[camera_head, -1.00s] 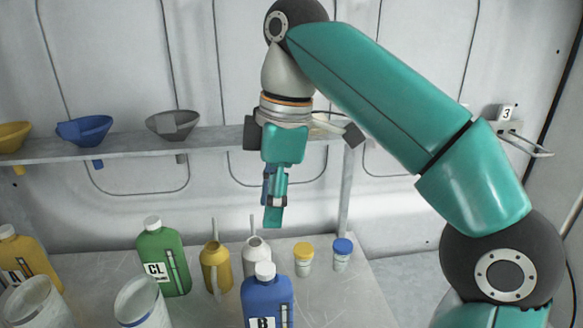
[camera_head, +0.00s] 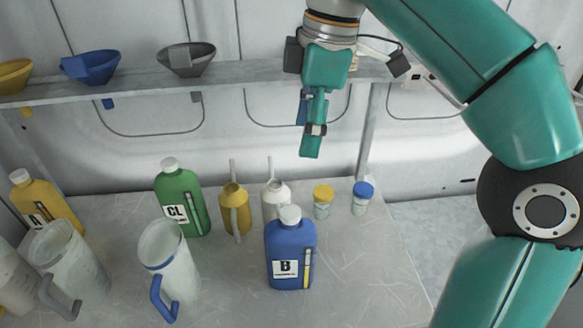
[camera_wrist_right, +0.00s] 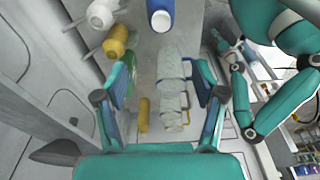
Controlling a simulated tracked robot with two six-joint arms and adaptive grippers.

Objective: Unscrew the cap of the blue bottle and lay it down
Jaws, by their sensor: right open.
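The blue bottle (camera_head: 290,255) stands upright on the bench, with a "B" label and its white cap (camera_head: 290,216) on top. It also shows at the top of the right wrist view (camera_wrist_right: 160,8), with its white cap (camera_wrist_right: 161,21) seen from above. My right gripper (camera_head: 309,150) hangs pointing down, above and behind the bottle in the head view, apart from it. In the right wrist view its two fingers (camera_wrist_right: 160,100) are spread wide with nothing held between them. My left gripper is not seen in the head view.
A green bottle (camera_head: 182,203), yellow oiler (camera_head: 235,210), white oiler (camera_head: 273,197) and two small jars, yellow-lidded (camera_head: 323,201) and blue-lidded (camera_head: 362,198), stand nearby. Clear jugs (camera_head: 170,270) stand at left. A shelf (camera_head: 240,75) holds funnels. The bench (camera_head: 370,270) is bare right of the blue bottle.

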